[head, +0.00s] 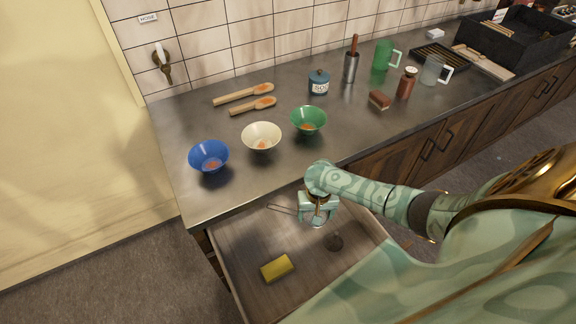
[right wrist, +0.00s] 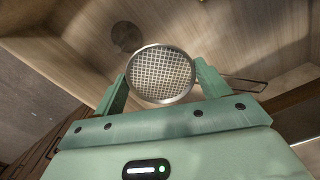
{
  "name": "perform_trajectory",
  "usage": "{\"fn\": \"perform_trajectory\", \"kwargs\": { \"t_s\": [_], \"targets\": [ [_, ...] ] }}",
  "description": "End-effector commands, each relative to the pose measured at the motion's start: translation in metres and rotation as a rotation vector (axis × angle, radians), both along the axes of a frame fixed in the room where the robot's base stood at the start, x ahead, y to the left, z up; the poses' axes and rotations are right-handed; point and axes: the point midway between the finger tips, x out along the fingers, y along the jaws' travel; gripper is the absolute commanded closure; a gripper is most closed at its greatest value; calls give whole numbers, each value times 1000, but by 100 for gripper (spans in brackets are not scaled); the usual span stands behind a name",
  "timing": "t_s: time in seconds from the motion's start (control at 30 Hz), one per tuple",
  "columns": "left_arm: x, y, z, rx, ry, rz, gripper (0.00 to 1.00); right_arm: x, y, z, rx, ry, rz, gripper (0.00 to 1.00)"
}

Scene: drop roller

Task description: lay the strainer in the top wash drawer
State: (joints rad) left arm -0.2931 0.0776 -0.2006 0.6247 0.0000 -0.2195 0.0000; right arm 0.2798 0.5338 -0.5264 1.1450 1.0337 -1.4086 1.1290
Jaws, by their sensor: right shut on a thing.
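The strainer has a round wire mesh with a metal rim and a thin wire loop handle. In the right wrist view, its mesh (right wrist: 161,74) sits between the two fingers of my right gripper (right wrist: 160,85), and its handle sticks out to the right. In the head view my right gripper (head: 318,212) is shut on the strainer above the open wash drawer (head: 243,245). The strainer's handle (head: 281,209) points left there, and the gripper partly hides the mesh. The strainer appears held above the drawer floor. My left gripper is not in view.
A yellow sponge (head: 277,268) lies in the drawer. A dark round patch (head: 334,242) on the drawer floor looks like a shadow. Blue (head: 209,157), cream (head: 262,137) and green (head: 308,120) bowls stand on the counter (head: 200,195) above. The drawer's left floor is clear.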

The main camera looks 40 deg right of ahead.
Motion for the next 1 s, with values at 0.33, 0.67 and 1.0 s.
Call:
{"fn": "perform_trajectory", "kwargs": {
  "t_s": [0.33, 0.67, 1.0],
  "targets": [
    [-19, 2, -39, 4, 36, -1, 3, -3, -2, -65, 0, 2, -4, 52],
    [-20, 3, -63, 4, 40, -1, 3, -3, -2, -102, 0, 1, -4, 52],
    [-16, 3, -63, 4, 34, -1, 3, -2, -2, -104, 0, 1, -5, 52]
  ]
}}
